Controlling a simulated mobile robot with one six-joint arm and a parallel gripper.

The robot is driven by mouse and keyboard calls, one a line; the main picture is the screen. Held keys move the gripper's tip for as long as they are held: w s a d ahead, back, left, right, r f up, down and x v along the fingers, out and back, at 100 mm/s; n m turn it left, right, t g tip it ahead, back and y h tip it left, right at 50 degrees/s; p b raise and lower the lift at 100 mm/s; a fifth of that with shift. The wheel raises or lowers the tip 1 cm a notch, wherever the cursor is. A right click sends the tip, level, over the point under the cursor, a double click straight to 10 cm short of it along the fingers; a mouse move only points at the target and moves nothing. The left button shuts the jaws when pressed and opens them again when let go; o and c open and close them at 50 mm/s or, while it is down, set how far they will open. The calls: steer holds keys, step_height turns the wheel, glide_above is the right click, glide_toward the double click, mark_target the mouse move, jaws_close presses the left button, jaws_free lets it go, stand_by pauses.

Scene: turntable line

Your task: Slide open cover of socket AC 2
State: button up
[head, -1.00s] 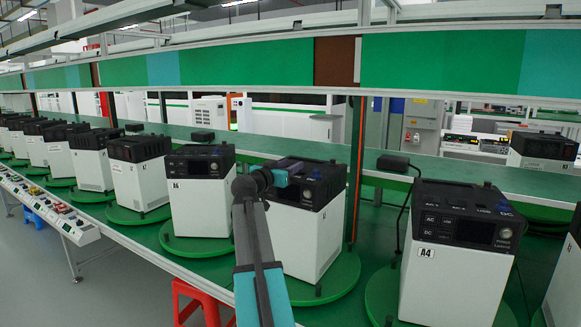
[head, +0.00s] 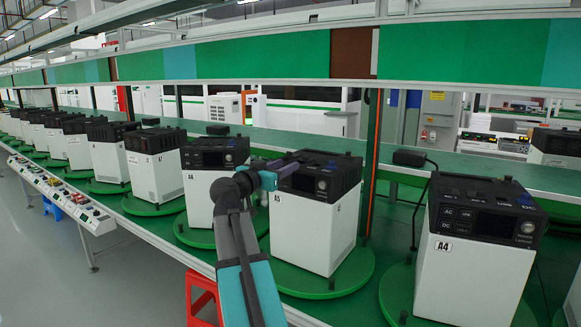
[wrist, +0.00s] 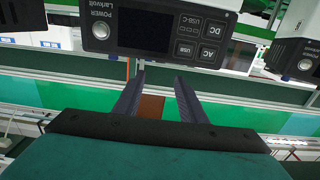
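In the head view the unit labelled A5 (head: 315,222) is a white box with a black top. My gripper (head: 270,177) is in front of its black upper front, overlapping it in the picture. The wrist view is upside down. It shows a black front panel (wrist: 150,30) with a screen, a power knob and AC, DC and USB-C buttons. My gripper (wrist: 160,76) has two dark fingers apart with nothing between them. They point toward the panel's edge without visibly touching it. The cover of socket AC 2 cannot be made out on A5.
Unit A4 (head: 470,255) stands to the right, with small socket covers on its top. Another unit (head: 210,180) stands close on the left. The units sit on green turntables (head: 355,283). A red stool (head: 202,300) is below.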

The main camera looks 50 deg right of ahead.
steer(key=shift+a, duration=0.35)
